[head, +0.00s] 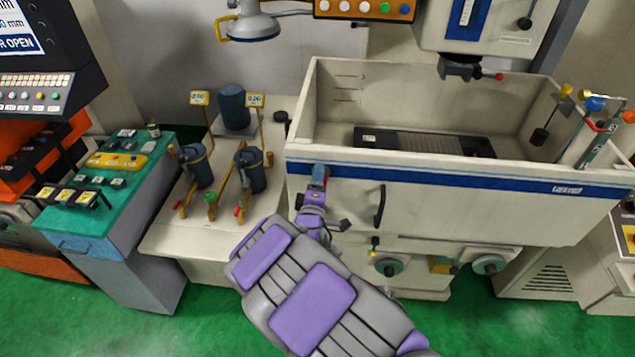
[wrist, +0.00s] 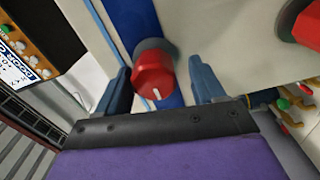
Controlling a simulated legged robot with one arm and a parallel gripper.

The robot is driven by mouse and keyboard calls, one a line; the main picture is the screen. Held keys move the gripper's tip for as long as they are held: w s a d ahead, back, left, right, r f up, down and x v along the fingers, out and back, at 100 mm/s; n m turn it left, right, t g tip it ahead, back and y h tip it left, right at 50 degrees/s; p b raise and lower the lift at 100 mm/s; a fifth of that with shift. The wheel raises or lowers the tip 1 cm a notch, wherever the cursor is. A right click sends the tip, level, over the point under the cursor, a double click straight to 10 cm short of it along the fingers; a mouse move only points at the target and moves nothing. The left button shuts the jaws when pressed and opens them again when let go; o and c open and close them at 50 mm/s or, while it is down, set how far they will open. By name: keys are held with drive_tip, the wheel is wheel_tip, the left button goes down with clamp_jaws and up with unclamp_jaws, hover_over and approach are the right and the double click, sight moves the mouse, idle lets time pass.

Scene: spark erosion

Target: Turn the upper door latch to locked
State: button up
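The upper door latch (wrist: 153,76) is a red knob with a white mark, set on the tank's blue stripe in the wrist view. My gripper (wrist: 160,78) is open, with one blue finger on each side of the knob. A gap shows between the knob and the right finger; the left finger is closer, and I cannot tell whether it touches. In the head view my gripper (head: 318,180) is at the left end of the tank front (head: 450,200), where it hides the latch.
A second red knob (wrist: 308,25) sits on the white panel at the upper right of the wrist view. A black door handle (head: 380,205) is just right of my gripper. The fluid unit with pumps (head: 250,168) stands to the left.

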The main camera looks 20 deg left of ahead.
drive_tip(key=shift+r, duration=0.1)
drive_tip(key=p+v, duration=0.7)
drive_tip(key=v, duration=1)
drive_tip(key=shift+s, duration=0.15)
idle(0.3)
drive_tip(key=shift+a, duration=0.15)
